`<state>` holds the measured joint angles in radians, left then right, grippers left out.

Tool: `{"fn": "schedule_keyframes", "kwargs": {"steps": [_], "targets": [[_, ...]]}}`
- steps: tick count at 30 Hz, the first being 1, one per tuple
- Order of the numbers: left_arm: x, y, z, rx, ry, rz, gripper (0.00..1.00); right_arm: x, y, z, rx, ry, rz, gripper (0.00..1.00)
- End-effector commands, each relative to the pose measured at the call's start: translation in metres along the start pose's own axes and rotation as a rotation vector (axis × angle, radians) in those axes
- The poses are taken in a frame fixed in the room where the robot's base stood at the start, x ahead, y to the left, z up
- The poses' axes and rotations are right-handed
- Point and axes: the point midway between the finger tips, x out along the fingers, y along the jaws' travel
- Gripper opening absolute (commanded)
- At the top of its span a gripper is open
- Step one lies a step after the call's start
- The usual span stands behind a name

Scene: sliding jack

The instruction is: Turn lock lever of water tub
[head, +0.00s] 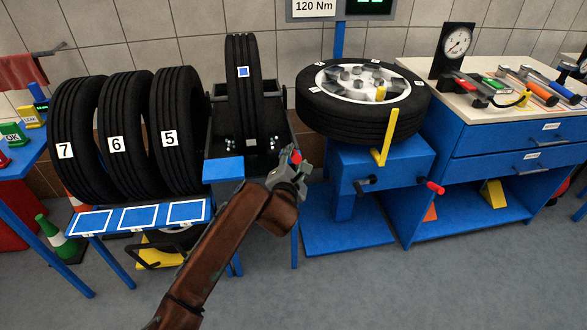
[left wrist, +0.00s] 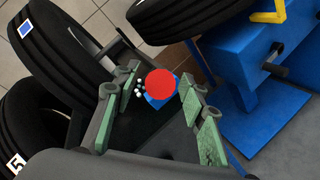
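The water tub (head: 270,143) is a dark open box with an upright tire (head: 243,85), marked with a blue square, in it. A round red knob (head: 296,156), which looks like the lock lever's end, shows at my left gripper (head: 292,172) by the tub's front right. In the left wrist view the red knob (left wrist: 160,85) appears between the open fingers of my left gripper (left wrist: 160,92), with a gap on each side. A blue part shows behind the knob. The rest of the lever is hidden. My right gripper is not in view.
Tires 7 (head: 72,140), 6 (head: 122,135) and 5 (head: 178,130) stand left of the tub. A tire lies flat on a blue stand (head: 375,175) to the right, close to my gripper. A tool bench (head: 500,150) stands farther right. The front floor is clear.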

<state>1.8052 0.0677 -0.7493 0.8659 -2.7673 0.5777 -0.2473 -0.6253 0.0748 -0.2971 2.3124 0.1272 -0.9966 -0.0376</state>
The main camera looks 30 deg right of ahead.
Motion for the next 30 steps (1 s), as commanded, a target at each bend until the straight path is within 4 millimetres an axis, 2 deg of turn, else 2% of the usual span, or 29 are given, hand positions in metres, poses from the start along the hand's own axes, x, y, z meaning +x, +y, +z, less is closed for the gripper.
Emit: {"fn": "schedule_keyframes", "kwargs": {"steps": [8, 21, 30], "targets": [[-0.03, 0.0, -0.001, 0.0, -0.002, 0.0, 0.39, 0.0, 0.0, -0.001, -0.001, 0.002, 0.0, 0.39], [-0.097, -0.001, -0.001, 0.0, -0.002, 0.0, 0.39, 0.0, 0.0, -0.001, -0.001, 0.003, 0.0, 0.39], [-0.116, -0.001, 0.0, 0.0, -0.001, 0.0, 0.39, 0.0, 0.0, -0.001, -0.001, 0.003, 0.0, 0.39]]}}
